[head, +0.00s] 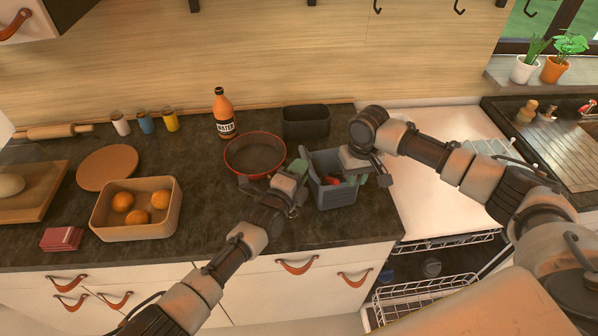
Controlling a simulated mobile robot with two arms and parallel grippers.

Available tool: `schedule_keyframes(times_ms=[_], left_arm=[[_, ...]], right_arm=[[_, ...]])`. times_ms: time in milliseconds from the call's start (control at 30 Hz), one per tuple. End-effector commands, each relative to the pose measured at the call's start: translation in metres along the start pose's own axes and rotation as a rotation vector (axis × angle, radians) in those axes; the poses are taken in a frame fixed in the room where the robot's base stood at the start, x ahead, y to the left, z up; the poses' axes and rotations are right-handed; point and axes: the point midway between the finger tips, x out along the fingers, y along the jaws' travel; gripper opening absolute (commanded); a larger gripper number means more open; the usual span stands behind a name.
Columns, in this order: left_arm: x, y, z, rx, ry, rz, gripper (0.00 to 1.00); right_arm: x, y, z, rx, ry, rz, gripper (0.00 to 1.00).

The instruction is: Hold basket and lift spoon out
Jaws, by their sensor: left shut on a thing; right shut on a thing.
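A grey-blue basket (338,196) stands on the dark counter near its front edge, with something red inside. My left gripper (301,169) is at the basket's left wall and is shut on its rim. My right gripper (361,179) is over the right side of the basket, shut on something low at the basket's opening. The gripper and arm hide what it holds, so I cannot make out a spoon clearly.
A red-rimmed pan (255,154) is just left of the basket, and a black container (306,121) stands behind. A box of oranges (136,222) is at the left. The dishwasher rack (432,290) is pulled out at lower right.

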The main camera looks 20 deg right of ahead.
Motion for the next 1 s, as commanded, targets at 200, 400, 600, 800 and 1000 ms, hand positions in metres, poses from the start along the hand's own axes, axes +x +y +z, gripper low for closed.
schedule_keyframes(times_ms=[200,400,600,800,1000], left_arm=[[-0.004,0.013,-0.002,0.0,0.002,0.028,0.0],[-0.004,0.013,-0.001,0.0,0.002,0.028,0.0],[-0.004,0.013,-0.001,0.0,0.002,0.028,0.0],[-0.004,0.013,-0.002,0.0,0.002,0.028,0.0],[-0.004,0.013,-0.002,0.001,0.002,0.028,0.0]], right_arm=[[-0.021,-0.001,-0.001,-0.001,0.003,0.0,0.0],[-0.042,-0.002,-0.001,0.0,0.003,-0.001,0.0],[-0.062,-0.002,-0.001,0.001,0.003,0.0,0.0],[-0.082,-0.003,-0.001,0.0,0.004,-0.001,0.0],[-0.102,-0.003,-0.001,0.0,0.004,0.0,0.0]])
